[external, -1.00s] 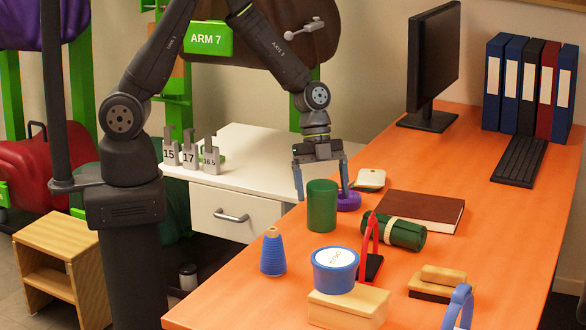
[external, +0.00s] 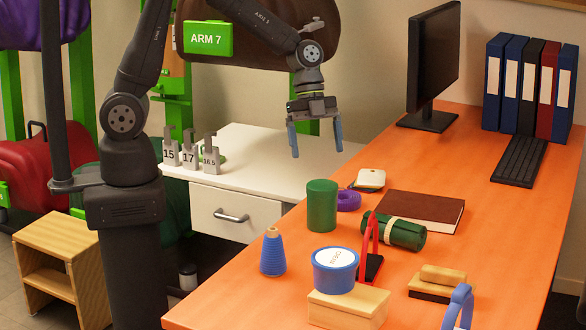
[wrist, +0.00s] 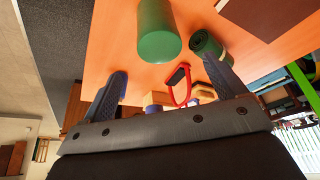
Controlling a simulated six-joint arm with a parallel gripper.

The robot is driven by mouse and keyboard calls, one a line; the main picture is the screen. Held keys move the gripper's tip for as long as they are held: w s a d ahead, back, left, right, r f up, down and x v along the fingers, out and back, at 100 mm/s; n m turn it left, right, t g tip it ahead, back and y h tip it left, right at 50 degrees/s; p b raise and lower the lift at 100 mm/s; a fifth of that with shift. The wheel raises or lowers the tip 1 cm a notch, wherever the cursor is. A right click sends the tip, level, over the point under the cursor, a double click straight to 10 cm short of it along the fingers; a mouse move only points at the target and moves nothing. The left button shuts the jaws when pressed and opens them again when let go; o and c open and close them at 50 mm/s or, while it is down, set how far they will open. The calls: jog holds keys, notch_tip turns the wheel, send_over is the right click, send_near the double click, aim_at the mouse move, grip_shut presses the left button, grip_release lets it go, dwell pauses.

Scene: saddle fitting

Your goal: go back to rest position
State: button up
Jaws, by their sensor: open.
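My gripper (external: 315,142) is open and empty. It hangs in the air above the back edge of the orange table, near the white cabinet, with its blue fingers apart and pointing down. In the wrist view my gripper (wrist: 165,85) shows nothing between its fingers. The purple ring (external: 348,200) lies on the table behind the green cylinder (external: 322,206), below and to the right of my gripper. The green cylinder also shows upright in the wrist view (wrist: 157,32).
The orange table (external: 420,160) holds a blue cone (external: 272,252), a blue tub (external: 335,270) on a wooden block, a green roll (external: 395,230), a brown book (external: 420,210) and a monitor (external: 434,65). Gauges (external: 190,152) stand on the white cabinet (external: 245,180). The air around my gripper is clear.

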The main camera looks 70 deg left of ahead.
aim_at(324, 185)
jog(key=x, duration=1.2)
jog(key=shift+s+f, duration=0.2)
jog(key=shift+f, duration=0.15)
notch_tip(324, 185, up, 5)
jog(key=shift+w, duration=0.1)
jog(key=s+d+r, duration=0.6)
jog(key=s+d, duration=0.1)
jog(key=s, duration=0.3)
jog(key=f, duration=0.3)
jog(key=d+f, duration=0.1)
jog(key=f, duration=0.3)
jog(key=w+f, duration=0.1)
jog(key=f, duration=0.2)
jog(key=shift+d+f, duration=0.25)
jog(key=shift+d, duration=0.1)
jog(key=shift+v, duration=1.05)
